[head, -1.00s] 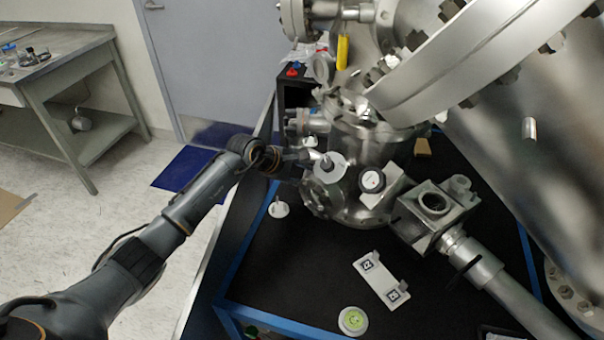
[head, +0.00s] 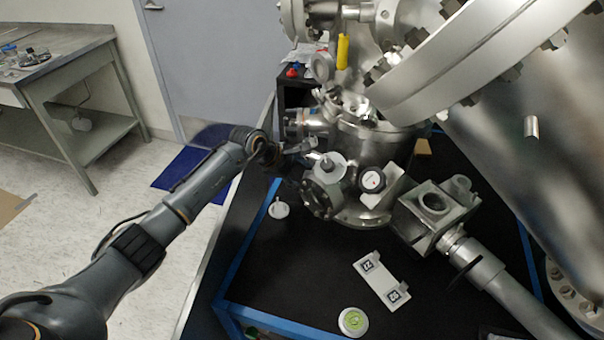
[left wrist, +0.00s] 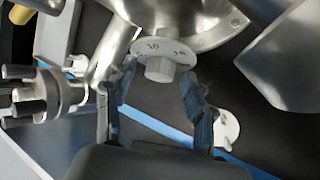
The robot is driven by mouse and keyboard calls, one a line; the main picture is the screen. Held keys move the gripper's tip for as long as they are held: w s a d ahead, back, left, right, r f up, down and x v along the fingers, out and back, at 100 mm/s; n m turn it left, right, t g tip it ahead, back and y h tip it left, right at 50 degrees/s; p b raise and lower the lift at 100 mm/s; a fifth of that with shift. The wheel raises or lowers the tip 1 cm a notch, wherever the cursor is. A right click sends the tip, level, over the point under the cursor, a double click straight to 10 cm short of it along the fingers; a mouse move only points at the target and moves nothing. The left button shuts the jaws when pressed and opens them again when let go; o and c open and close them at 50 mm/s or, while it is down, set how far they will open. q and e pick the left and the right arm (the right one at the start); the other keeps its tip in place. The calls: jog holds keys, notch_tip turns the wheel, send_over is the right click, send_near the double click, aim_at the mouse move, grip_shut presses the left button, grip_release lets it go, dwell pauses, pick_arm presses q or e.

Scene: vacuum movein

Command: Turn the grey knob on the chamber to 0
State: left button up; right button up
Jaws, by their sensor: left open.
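The metal chamber (head: 365,150) stands on the black table. On its front left is a grey knob with a pale round dial (head: 328,166). In the left wrist view the grey knob (left wrist: 159,68) sticks out from its dial (left wrist: 172,50), which bears small numbers, one looking like 10; the full setting is unclear. My left gripper (head: 300,148) is up beside the dial from the left. In the left wrist view its open fingers (left wrist: 158,78) stand one on each side of the knob, apart from it, with nothing held. My right gripper is in neither view.
A small white disc with a stem (head: 279,210), a white plate with printed tags (head: 382,280) and a green-topped round piece (head: 353,321) lie on the table (head: 300,270). Large flanged pipework crowds the upper right.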

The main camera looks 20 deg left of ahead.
pick_arm(q)
jog(key=shift+r, duration=0.1)
jog(key=v, duration=1.2)
jog(key=shift+s, duration=0.1)
